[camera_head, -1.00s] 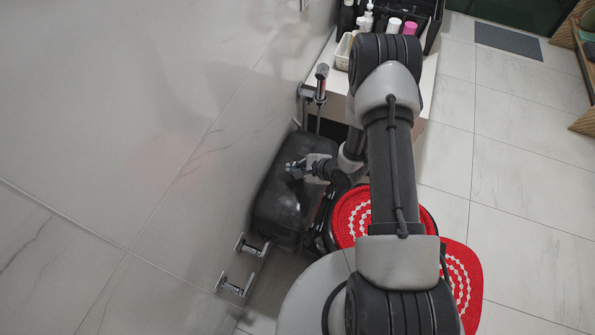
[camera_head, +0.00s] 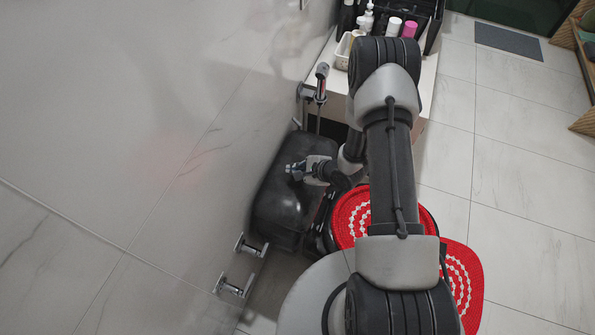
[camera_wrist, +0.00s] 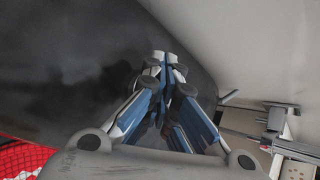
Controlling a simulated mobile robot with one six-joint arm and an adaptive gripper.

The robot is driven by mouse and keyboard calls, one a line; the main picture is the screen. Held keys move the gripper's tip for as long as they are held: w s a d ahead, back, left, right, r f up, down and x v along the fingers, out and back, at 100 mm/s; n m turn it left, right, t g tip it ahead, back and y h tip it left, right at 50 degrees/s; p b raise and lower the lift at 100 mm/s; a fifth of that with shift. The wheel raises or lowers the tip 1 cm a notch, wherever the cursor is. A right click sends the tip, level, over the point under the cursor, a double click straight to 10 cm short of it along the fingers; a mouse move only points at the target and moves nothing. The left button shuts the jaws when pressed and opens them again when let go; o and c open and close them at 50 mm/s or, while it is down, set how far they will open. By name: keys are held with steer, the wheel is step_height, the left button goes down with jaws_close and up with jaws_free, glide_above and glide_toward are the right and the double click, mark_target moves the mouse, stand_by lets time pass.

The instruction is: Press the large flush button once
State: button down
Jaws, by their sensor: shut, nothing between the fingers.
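The black toilet tank (camera_head: 280,212) stands against the wall, and its dark smooth top fills much of the wrist view (camera_wrist: 60,70). The flush button cannot be made out; the fingers cover the spot under the tips. I cannot tell whether the tips touch the tank top.
The grey wall (camera_head: 130,120) runs close along the tank's left side. Chrome wall fittings (camera_head: 235,286) are near its front, and a chrome sprayer (camera_head: 320,85) is behind it. A red mat (camera_head: 463,275) and a white counter with bottles (camera_head: 340,62) are also close.

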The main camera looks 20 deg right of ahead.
stand_by(0.4)
steer(key=shift+r+p, duration=0.9)
steer(key=shift+r, duration=0.1)
step_height(320, 180, up, 5)
steer(key=p, duration=0.4)
stand_by(0.5)
